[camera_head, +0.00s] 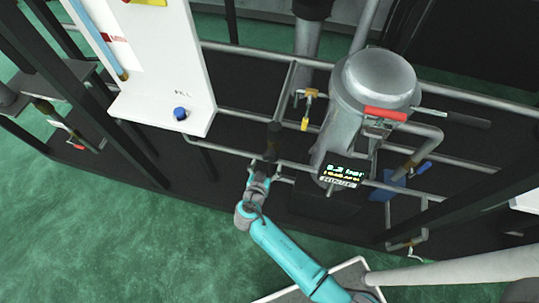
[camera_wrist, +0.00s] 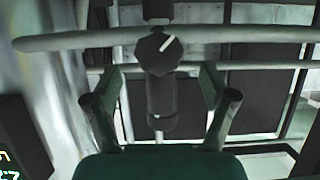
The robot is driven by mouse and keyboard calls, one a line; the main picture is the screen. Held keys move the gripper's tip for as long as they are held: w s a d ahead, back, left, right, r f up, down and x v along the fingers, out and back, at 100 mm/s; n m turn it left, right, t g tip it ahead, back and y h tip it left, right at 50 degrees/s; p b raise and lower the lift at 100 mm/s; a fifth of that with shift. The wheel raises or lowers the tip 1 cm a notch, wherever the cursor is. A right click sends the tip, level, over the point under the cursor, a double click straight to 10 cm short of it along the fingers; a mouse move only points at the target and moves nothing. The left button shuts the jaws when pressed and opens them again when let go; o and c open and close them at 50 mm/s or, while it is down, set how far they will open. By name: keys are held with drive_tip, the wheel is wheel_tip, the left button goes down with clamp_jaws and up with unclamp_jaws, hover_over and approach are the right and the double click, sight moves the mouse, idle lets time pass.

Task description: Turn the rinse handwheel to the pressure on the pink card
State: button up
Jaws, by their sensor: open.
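A dark faceted knob (camera_wrist: 157,53) with a white pointer line shows in the wrist view, in front of a grey pipe; the line points up and right. It looks like the handwheel. A dark cylindrical body (camera_wrist: 161,103) is below it. My gripper (camera_wrist: 160,85) is open, one finger on each side of this body, with visible gaps. In the head view my gripper (camera_head: 264,168) is at the pipes, just below a dark upright part (camera_head: 273,141). A small lit display (camera_head: 342,174) is on the tank's lower front; its digits are too small to read. I see no pink card.
A grey metal tank (camera_head: 376,82) with a red-handled lever (camera_head: 385,114) stands right of my gripper. A white panel with a blue button (camera_head: 180,113) is at left. Horizontal pipes cross here. Green floor lies open at lower left.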

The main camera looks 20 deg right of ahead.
sight(269, 159)
drive_tip(key=x, duration=0.6)
drive_tip(key=c, duration=1.2)
drive_tip(key=shift+o, duration=0.2)
